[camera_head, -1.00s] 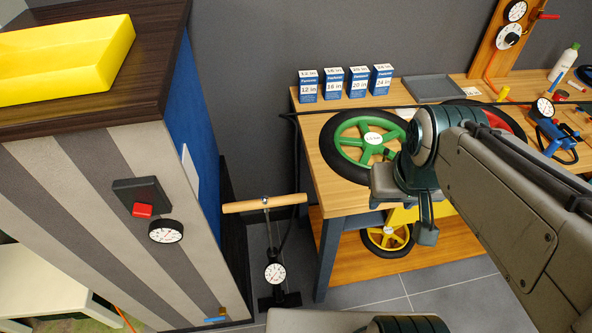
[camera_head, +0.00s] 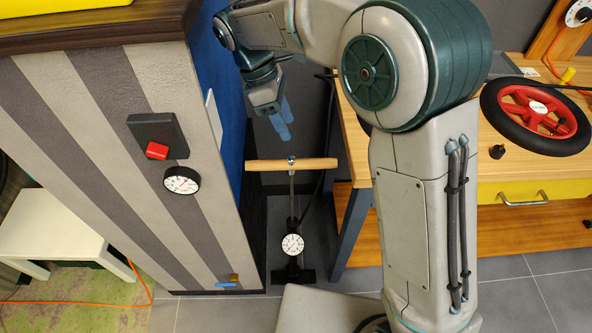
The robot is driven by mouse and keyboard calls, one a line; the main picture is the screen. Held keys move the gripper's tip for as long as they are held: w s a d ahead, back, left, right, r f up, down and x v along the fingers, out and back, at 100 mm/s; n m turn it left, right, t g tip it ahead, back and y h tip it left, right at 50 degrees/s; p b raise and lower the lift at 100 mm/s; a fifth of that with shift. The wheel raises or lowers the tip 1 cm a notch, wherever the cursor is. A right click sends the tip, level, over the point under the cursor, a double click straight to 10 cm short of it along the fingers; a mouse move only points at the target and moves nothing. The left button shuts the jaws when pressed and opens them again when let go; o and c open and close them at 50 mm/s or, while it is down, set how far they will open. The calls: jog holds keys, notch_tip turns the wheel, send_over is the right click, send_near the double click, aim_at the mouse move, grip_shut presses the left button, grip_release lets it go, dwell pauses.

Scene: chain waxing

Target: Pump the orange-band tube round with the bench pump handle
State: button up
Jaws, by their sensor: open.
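A floor pump stands upright between the striped cabinet and the wooden bench. Its wooden crossbar handle (camera_head: 310,163) sits level on a thin metal rod. A round white gauge (camera_head: 292,244) and a dark foot (camera_head: 290,275) are below it. My gripper (camera_head: 281,131) points down just above and slightly left of the handle's middle. Its blue fingers are open and empty, and look apart from the handle. No orange-banded tube can be made out. A red-spoked wheel with a black tyre (camera_head: 537,115) lies on the bench at the right.
The striped cabinet (camera_head: 110,130) rises close on the left, with a red-button box (camera_head: 157,137) and a gauge (camera_head: 182,180) on its face. The bench leg (camera_head: 353,230) is close on the pump's right. My arm hides much of the bench.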

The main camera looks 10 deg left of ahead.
aim_at(292, 163)
jog(key=shift+n, duration=0.8)
jog(key=a+x, duration=0.1)
jog(key=x, duration=0.8)
jog(key=a+f+x, duration=0.1)
jog(key=x, duration=0.4)
jog(key=shift+a+f, duration=0.15)
jog(key=shift+f, duration=0.15)
